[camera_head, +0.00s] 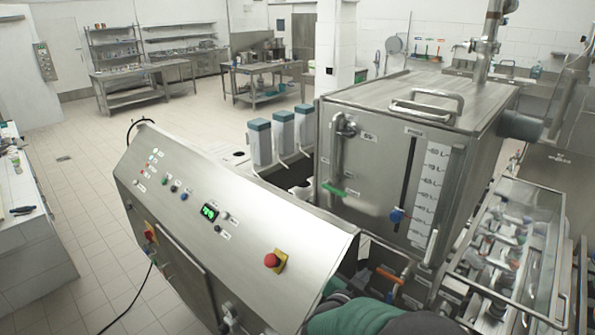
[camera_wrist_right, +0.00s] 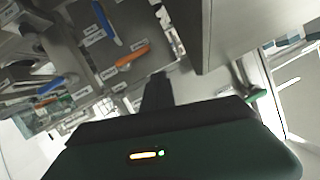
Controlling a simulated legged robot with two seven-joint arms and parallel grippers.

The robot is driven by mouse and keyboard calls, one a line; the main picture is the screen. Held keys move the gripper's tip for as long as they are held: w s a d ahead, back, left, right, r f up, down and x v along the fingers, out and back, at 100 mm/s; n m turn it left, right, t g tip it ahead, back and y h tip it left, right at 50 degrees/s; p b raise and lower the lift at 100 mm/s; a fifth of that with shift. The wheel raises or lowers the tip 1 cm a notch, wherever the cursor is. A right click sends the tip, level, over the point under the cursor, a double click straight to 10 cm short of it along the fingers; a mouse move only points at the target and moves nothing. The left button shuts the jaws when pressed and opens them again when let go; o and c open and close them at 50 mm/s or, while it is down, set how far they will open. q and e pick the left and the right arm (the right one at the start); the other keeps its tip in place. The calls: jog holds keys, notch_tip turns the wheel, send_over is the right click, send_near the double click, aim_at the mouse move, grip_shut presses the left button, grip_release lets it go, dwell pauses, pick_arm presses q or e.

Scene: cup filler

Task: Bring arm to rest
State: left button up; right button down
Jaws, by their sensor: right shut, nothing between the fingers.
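My right arm (camera_head: 352,316), green and dark, comes in at the bottom edge of the head view, just right of the control panel. In the right wrist view my right gripper (camera_wrist_right: 157,88) shows as dark fingers closed together, with nothing held between them. It is below and in front of the cup filler's pipes and valve handles, and I see no contact. The cup filler (camera_head: 385,175) is a steel machine with a tank and a level scale. My left gripper is in neither view.
An orange valve handle (camera_head: 390,275) is close to my right arm and also shows in the wrist view (camera_wrist_right: 132,55). The sloped control panel (camera_head: 205,205) with a red emergency button (camera_head: 271,260) stands left. A glass-covered conveyor (camera_head: 515,245) stands right. Open tiled floor (camera_head: 85,130) lies left.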

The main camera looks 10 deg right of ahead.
jog(key=s+a+f+n+g+y+b, duration=0.2)
jog(key=s+a+f+n+y+b, duration=0.15)
jog(key=s+f+y, duration=0.2)
jog(key=s+a+f+n+g+y+b, duration=0.1)
jog(key=s+a+f+n+y+b, duration=0.1)
jog(key=s+a+f+n+y, duration=0.4)
pick_arm(q)
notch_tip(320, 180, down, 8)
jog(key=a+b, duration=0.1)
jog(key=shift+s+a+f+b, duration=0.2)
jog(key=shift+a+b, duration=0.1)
jog(key=shift+b, duration=0.1)
pick_arm(e)
jog(key=s+d+f+g+h, duration=0.1)
jog(key=s+d+f+g, duration=0.1)
jog(key=s, duration=0.5)
jog(key=s+d+f+n+g+h, duration=0.1)
jog(key=s+d+f+g, duration=0.1)
jog(key=s, duration=0.5)
notch_tip(320, 180, down, 2)
jog(key=shift+f+g, duration=0.25)
jog(key=shift+g, duration=0.65)
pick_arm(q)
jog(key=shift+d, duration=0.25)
pick_arm(e)
jog(key=shift+d+f, duration=0.1)
jog(key=shift+d, duration=0.25)
